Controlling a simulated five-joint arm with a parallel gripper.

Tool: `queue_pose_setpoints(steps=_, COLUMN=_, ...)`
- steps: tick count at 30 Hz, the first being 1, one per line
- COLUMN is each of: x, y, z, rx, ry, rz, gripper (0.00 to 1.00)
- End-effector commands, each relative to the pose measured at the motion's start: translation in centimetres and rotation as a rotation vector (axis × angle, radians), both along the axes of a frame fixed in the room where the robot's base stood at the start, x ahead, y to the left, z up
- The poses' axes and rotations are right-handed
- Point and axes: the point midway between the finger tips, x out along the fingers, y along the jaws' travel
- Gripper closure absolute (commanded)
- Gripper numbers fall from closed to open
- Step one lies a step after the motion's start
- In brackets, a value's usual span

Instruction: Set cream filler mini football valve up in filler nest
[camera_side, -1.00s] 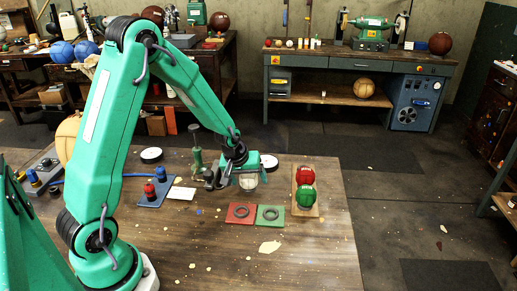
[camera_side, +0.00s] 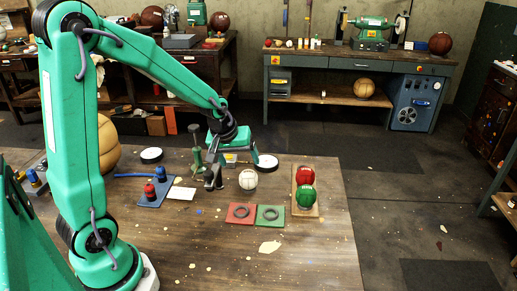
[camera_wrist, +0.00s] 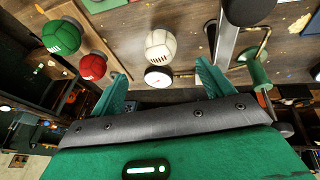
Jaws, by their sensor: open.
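The cream mini football (camera_side: 248,180) stands on the wooden table, free of my gripper. It also shows in the wrist view (camera_wrist: 160,46), beyond my fingertips, with dark lace marks on its lower side. I cannot make out its valve. My gripper (camera_side: 231,160) is open and empty, behind and left of the ball; its two green fingers spread apart in the wrist view (camera_wrist: 160,70). I cannot tell the filler nest clearly.
A red pad (camera_side: 240,222) and a green pad (camera_side: 271,223) with dark rings lie in front of the ball. A wooden rack (camera_side: 306,212) holds a red ball (camera_side: 305,176) and a green ball (camera_side: 305,196). The front table is mostly clear.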

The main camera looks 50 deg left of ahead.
Motion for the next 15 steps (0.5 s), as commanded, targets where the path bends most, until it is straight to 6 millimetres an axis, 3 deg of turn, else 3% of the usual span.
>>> queue_pose_setpoints(steps=15, x=-0.45, y=-0.10, z=1.04, rx=0.000, ry=0.000, rz=0.000, gripper=0.20)
